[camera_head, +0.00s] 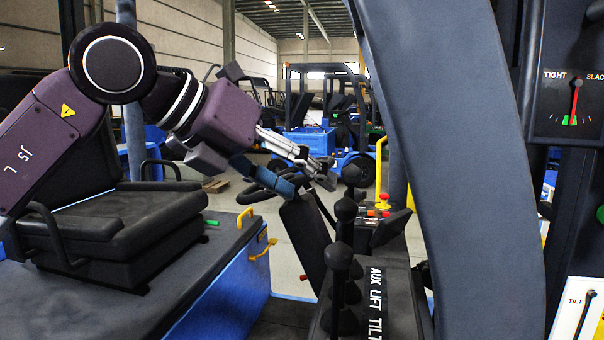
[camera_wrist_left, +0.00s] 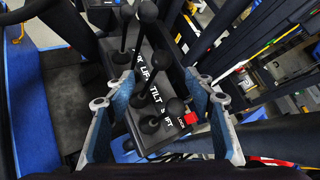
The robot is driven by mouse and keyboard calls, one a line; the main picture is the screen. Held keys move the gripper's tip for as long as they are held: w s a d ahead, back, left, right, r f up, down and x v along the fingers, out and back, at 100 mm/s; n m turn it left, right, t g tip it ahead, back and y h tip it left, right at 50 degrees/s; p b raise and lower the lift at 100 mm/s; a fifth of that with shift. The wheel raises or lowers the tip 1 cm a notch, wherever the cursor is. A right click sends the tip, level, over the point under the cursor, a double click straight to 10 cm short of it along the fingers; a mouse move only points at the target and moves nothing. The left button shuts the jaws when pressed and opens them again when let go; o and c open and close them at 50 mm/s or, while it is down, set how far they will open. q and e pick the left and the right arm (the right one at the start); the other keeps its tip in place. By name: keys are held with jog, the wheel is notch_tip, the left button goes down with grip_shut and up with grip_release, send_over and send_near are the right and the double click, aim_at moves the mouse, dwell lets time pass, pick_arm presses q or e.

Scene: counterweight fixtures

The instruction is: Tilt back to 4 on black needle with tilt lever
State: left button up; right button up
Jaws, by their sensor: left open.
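A black lever bank has a label strip (camera_head: 376,300) reading AUX, LIFT, TILT. Several round-knobbed levers stand along it, including a near one (camera_head: 338,256). In the left wrist view, a lever (camera_wrist_left: 160,60) rises near the word TILT and appears to be the tilt lever, though overlap makes this uncertain. My left gripper (camera_head: 308,178) is open and empty above the far side of the bank. Its blue fingers (camera_wrist_left: 160,108) spread on either side of the lower knobs, apart from them. The TILT gauge (camera_head: 583,310) shows a black needle, but its scale is cut off.
A TIGHT/SLACK gauge (camera_head: 567,103) with a red needle is at upper right. A thick dark pillar (camera_head: 460,150) rises right of the levers. A black seat (camera_head: 110,235) is at left. A red button (camera_wrist_left: 190,118) labelled LOCK is beside the lower knobs.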

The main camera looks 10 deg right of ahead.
aim_at(339, 204)
pick_arm(q)
jog(key=x, duration=0.4)
jog(key=shift+d, duration=0.1)
jog(key=x, duration=0.5)
jog(key=shift+s+d+r, duration=0.1)
jog(key=shift+r, duration=0.05)
jog(key=shift+d+f+b, duration=0.2)
jog(key=shift+f+b, duration=0.05)
jog(key=shift+b, duration=0.05)
jog(key=shift+w+d+f, duration=0.1)
jog(key=shift+w+d, duration=0.05)
jog(key=shift+w, duration=0.1)
jog(key=shift+c, duration=1.6)
jog(key=c, duration=0.6)
pick_arm(e)
jog(key=shift+s+f, duration=0.15)
jog(key=shift+f, duration=0.3)
jog(key=shift+d, duration=0.2)
